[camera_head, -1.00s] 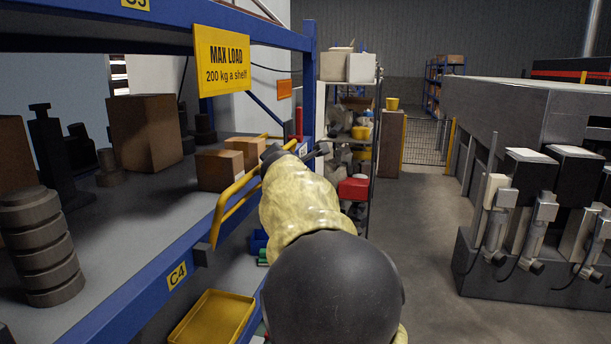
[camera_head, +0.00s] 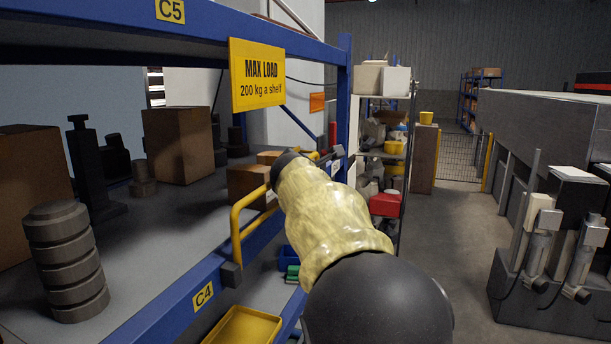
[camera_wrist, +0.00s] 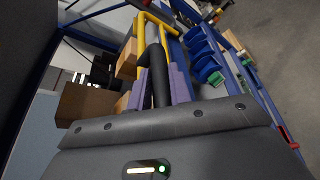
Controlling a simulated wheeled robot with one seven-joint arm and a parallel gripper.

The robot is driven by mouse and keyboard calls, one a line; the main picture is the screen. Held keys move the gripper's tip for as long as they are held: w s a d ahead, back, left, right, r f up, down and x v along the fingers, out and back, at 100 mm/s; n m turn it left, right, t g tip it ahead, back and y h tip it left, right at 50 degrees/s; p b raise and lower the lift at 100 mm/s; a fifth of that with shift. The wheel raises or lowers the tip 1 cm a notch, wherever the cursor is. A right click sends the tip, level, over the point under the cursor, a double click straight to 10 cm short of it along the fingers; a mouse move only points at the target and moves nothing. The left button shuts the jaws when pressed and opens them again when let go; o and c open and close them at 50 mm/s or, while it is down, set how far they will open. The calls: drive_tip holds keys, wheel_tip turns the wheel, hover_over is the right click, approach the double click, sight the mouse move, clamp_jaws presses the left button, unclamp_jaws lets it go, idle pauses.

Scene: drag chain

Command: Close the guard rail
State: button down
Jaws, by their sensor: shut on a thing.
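The yellow guard rail (camera_head: 239,222) stands along the front edge of the blue shelf, its near end at a dark bracket by the C4 label. In the head view my pale yellow arm sleeve hides its middle. It also shows in the wrist view (camera_wrist: 138,24), with a dark round grip (camera_wrist: 155,68) running along the view. My gripper (camera_wrist: 160,80) has its purple fingers on either side of that dark grip, shut on it. In the head view the fingers are mostly hidden behind my arm.
Cardboard boxes (camera_head: 178,146) and stacked dark cylinders (camera_head: 66,262) stand on the shelf deck. A yellow tray (camera_head: 243,326) and blue bins (camera_wrist: 203,55) lie below. The shelf's blue upright (camera_head: 343,115) is just beyond my gripper.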

drive_tip(key=c, duration=1.6)
unclamp_jaws()
drive_tip(key=shift+a+r, duration=0.2)
drive_tip(key=shift+a, duration=0.1)
drive_tip(key=shift+o, duration=0.2)
drive_tip(key=shift+w+a, duration=0.15)
drive_tip(key=shift+f, duration=0.1)
drive_tip(key=shift+s+b, duration=0.5)
drive_tip(key=b+v, duration=0.7)
drive_tip(key=v, duration=0.9)
drive_tip(key=shift+s, duration=0.25)
